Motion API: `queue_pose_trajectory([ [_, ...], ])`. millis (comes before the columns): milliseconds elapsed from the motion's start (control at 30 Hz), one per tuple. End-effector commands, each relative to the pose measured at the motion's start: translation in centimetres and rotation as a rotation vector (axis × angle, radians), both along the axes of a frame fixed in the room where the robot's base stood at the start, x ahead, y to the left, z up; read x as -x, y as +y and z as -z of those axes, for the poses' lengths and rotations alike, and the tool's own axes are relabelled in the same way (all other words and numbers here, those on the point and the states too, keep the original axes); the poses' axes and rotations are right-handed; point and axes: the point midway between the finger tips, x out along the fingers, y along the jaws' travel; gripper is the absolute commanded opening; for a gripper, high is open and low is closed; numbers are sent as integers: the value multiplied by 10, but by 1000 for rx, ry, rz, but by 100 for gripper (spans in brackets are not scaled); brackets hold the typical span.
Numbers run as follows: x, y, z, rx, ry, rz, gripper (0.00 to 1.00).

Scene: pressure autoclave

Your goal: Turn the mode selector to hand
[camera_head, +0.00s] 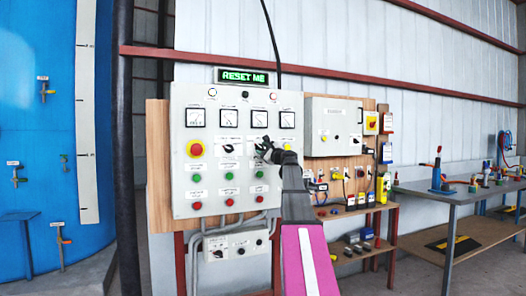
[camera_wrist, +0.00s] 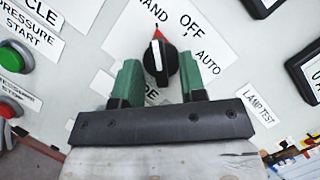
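The mode selector (camera_wrist: 160,62) is a round black knob with a white line, on a white plate marked HAND, OFF and AUTO in the wrist view. The plate looks tilted there. The white line and a red pointer tip at the knob's top point up toward the HAND word, left of OFF. My gripper (camera_wrist: 161,76) is open, its green fingers on either side of the knob. I cannot tell whether they touch it. In the head view my gripper (camera_head: 266,149) is at the right of the grey control panel (camera_head: 182,110) and hides the selector.
The panel also has a red emergency button (camera_head: 195,148) on yellow, several green and red buttons, and gauges. A green display (camera_head: 243,77) above reads RESET ME. In the wrist view a LAMP TEST label (camera_wrist: 259,108) is to the right. A workbench (camera_head: 450,193) stands at right.

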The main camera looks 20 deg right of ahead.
Motion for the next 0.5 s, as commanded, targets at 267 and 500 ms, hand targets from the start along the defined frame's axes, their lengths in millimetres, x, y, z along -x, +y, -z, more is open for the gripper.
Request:
queue_pose_trajectory([
  [267, 38, -12, 10, 1, 0, 2, 38],
  [500, 77, -26, 21, 1, 0, 2, 38],
])
